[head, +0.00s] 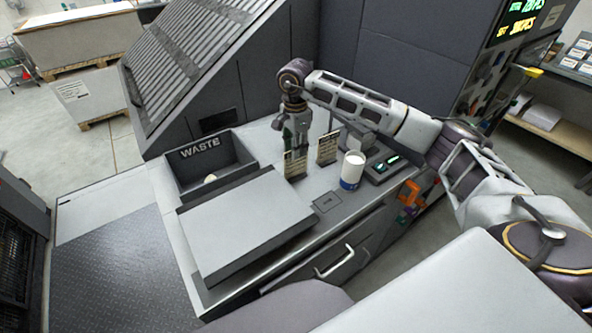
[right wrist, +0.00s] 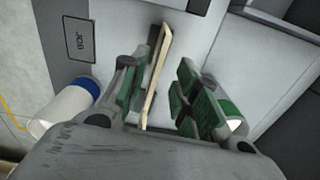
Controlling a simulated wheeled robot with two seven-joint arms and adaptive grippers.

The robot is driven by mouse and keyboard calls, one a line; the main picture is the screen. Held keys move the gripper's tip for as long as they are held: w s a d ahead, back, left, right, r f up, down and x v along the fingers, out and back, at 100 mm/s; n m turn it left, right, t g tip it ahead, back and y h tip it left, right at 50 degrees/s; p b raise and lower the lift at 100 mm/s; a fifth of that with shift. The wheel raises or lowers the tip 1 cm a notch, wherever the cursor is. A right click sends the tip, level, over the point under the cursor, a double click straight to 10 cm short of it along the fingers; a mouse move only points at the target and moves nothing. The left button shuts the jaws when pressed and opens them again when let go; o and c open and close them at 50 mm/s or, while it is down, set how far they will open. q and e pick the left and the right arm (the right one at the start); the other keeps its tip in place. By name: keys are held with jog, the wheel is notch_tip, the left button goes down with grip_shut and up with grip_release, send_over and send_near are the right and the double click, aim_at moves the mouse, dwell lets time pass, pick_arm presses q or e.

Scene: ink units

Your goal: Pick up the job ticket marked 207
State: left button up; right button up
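Two small cream job tickets stand upright on the grey counter in the head view, a left one (head: 295,164) and a right one (head: 327,149). Their print is too small to read, so I cannot tell which is 207. My right gripper (head: 297,142) points down at the left ticket. In the right wrist view the gripper (right wrist: 162,95) is open, with green-padded fingers on either side of one ticket (right wrist: 157,70), seen nearly edge-on. The ticket looks unclamped, with a clear gap to the right finger. My left gripper is not in view.
A white can with a blue band (head: 351,172) stands right of the tickets, near a dark panel with green displays (head: 384,168). A green-banded object (right wrist: 228,108) is close to the right finger. The WASTE bin (head: 215,180) and a raised grey lid (head: 245,225) lie left.

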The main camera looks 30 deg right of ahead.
aim_at(296, 174)
jog(key=shift+f, duration=0.35)
jog(key=shift+s+f+p, duration=0.15)
jog(key=shift+f+p, duration=0.15)
jog(key=shift+f, duration=0.5)
jog(key=shift+s+f+p, duration=0.15)
jog(key=shift+f+p, duration=0.15)
jog(key=shift+f, duration=1.45)
jog(key=shift+f, duration=0.25)
jog(key=shift+c, duration=0.3)
grip_shut()
